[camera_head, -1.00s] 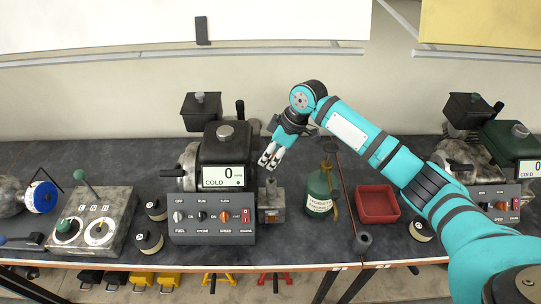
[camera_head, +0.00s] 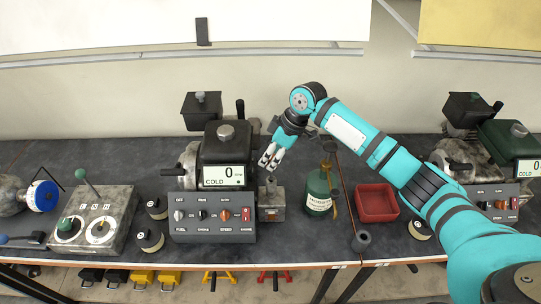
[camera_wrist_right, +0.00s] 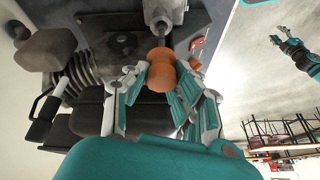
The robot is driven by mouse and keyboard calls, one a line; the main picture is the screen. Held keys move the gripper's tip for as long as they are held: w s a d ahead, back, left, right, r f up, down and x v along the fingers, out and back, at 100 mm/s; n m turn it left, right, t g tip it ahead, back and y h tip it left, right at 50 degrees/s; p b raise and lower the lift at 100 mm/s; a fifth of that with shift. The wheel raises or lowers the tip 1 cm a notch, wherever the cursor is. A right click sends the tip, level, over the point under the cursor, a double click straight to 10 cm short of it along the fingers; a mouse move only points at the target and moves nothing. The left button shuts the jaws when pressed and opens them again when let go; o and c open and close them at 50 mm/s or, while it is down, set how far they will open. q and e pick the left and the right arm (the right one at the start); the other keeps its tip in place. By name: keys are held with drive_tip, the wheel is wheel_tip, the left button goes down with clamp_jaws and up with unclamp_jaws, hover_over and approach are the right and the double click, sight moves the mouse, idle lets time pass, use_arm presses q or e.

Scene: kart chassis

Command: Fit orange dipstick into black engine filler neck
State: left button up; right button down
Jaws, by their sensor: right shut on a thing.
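My right gripper (camera_head: 268,161) hangs over the bench just right of the black engine (camera_head: 224,148), above a small grey block with a knob (camera_head: 271,198). In the right wrist view, my right gripper (camera_wrist_right: 163,82) is shut on the orange dipstick (camera_wrist_right: 161,72), around its head. The dipstick's rod is mostly hidden, and the grey block's top (camera_wrist_right: 166,12) shows beyond the head. I cannot make out the black filler neck, or whether the rod touches it. A small teal gripper (camera_wrist_right: 279,35), likely my left one, shows far right in the wrist view.
A control panel (camera_head: 212,218) stands before the engine. A green gas bottle (camera_head: 318,190) and a red tray (camera_head: 377,204) stand close on the right. A lever box (camera_head: 92,222) is at left.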

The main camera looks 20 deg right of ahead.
sight(271, 179)
drive_tip(key=shift+f+b, duration=0.4)
drive_tip(key=shift+f, duration=0.6)
drive_tip(key=shift+f, duration=0.15)
drive_tip(key=shift+f+b, duration=0.45)
drive_tip(key=shift+f, duration=0.6)
drive_tip(key=shift+f, duration=0.15)
drive_tip(key=shift+f+b, duration=0.45)
drive_tip(key=shift+f, duration=0.45)
drive_tip(key=c, duration=1)
unclamp_jaws()
drive_tip(key=shift+r, duration=0.1)
drive_tip(key=v, duration=1.1)
drive_tip(key=shift+s+d+r, duration=0.1)
drive_tip(key=shift+d+r, duration=0.1)
drive_tip(key=shift+r, duration=0.15)
